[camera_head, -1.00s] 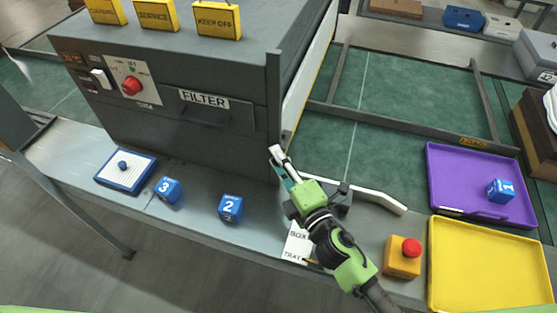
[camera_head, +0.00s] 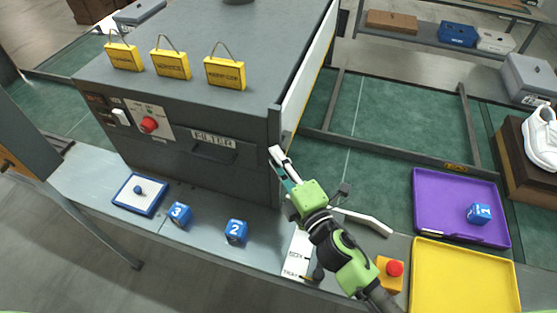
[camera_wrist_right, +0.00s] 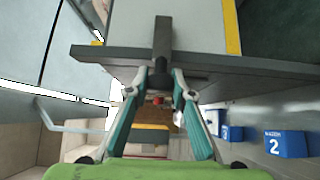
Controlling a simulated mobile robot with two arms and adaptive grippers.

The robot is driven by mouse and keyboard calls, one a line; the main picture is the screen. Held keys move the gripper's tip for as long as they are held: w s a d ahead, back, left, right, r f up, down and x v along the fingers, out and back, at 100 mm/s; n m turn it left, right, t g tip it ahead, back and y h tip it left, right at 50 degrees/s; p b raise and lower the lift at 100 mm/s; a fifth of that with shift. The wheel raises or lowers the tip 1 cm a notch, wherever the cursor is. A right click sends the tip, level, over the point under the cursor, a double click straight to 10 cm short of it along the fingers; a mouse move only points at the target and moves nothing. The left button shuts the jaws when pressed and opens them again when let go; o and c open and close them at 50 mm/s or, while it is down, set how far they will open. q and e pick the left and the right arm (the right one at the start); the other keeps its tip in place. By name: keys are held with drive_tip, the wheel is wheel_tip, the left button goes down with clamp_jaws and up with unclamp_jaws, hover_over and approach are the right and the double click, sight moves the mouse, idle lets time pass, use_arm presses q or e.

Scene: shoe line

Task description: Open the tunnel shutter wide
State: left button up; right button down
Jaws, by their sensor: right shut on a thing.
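The tunnel is a dark grey housing (camera_head: 215,60) in the upper middle of the head view. On its right side is a white shutter panel (camera_head: 306,85) with a yellow edge; the panel also shows in the wrist view (camera_wrist_right: 205,22). My right gripper (camera_head: 275,155) is at the near lower end of this side, by the grey post. In the wrist view its fingers (camera_wrist_right: 161,78) are shut on a dark grey handle (camera_wrist_right: 162,45) that stands across a grey bar. The fingertips partly hide the handle. My left gripper is not in view.
Blue blocks (camera_head: 236,231) and a blue-edged tray (camera_head: 140,194) lie on the ledge before the tunnel. Right of my arm are an orange box with a red button (camera_head: 389,274), a yellow tray (camera_head: 465,280) and a purple tray (camera_head: 450,185). A white rail (camera_head: 365,218) lies behind my wrist.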

drive_tip(key=c, duration=1.8)
unclamp_jaws()
drive_tip(key=shift+o, duration=0.2)
drive_tip(key=v, duration=1.2)
